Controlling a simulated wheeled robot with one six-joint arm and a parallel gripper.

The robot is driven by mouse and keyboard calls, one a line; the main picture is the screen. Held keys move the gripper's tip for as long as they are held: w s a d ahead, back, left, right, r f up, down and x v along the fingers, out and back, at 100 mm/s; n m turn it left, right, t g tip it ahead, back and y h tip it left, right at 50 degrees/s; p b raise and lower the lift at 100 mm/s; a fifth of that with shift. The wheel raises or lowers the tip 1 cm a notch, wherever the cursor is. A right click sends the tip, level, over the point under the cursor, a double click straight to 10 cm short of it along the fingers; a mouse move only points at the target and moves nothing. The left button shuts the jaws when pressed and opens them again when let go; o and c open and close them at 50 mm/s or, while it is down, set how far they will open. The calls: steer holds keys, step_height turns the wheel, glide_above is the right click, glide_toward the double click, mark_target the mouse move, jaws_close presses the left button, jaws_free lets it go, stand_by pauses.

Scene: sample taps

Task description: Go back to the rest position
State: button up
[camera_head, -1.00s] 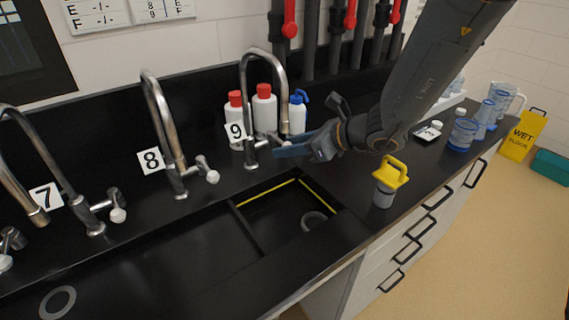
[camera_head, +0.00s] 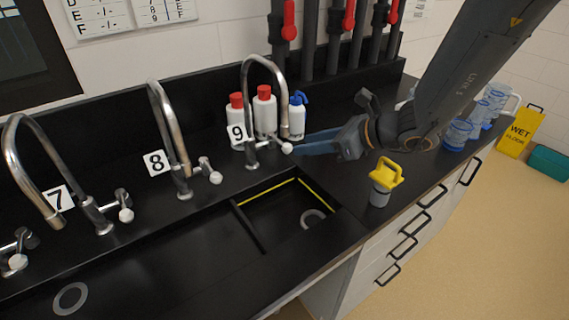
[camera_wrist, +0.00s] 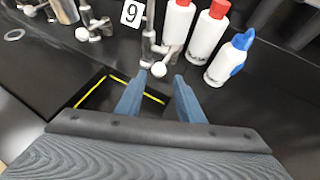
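My gripper (camera_head: 302,145) has two blue fingers. It is over the counter just right of tap 9 (camera_head: 248,95), beside that tap's white-ended handle (camera_head: 287,148). In the wrist view the fingers of my gripper (camera_wrist: 158,80) stand apart with nothing held between them. The handle's white knob (camera_wrist: 159,69) shows just beyond the fingertips; whether it touches them I cannot tell, but in the head view it looks apart.
Bottles with red and blue tops (camera_head: 265,110) stand behind tap 9. A yellow-topped container (camera_head: 384,180) stands on the counter below my arm. Blue-tinted beakers (camera_head: 458,134) are at the right. Tap 8 (camera_head: 170,125) and a sink (camera_head: 275,215) are left and in front.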

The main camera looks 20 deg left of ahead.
steer(key=s+d+f+n+g+h, duration=0.1)
steer(key=s+d+n+h, duration=0.1)
steer(key=s+d+n, duration=0.1)
steer(key=s+d+f+n+g+h, duration=0.1)
steer(key=s+d+n, duration=0.3)
steer(key=s+d, duration=0.1)
steer(key=s+d+f+n+g+h, duration=0.2)
steer(key=s+d+n, duration=0.2)
steer(key=d, duration=0.1)
steer(key=shift+d+f+h, duration=0.1)
steer(key=shift+h, duration=0.2)
steer(key=s+d+n+h, duration=0.1)
steer(key=d+n+h, duration=0.2)
steer(key=d+n, duration=0.2)
steer(key=s+d+n+t+h, duration=0.1)
steer(key=d+n, duration=0.4)
steer(key=d, duration=0.5)
steer(key=shift+s+d+r+n+h, duration=0.25)
steer(key=shift+s+h, duration=0.2)
steer(key=shift+h, duration=0.45)
steer(key=shift+a, duration=0.1)
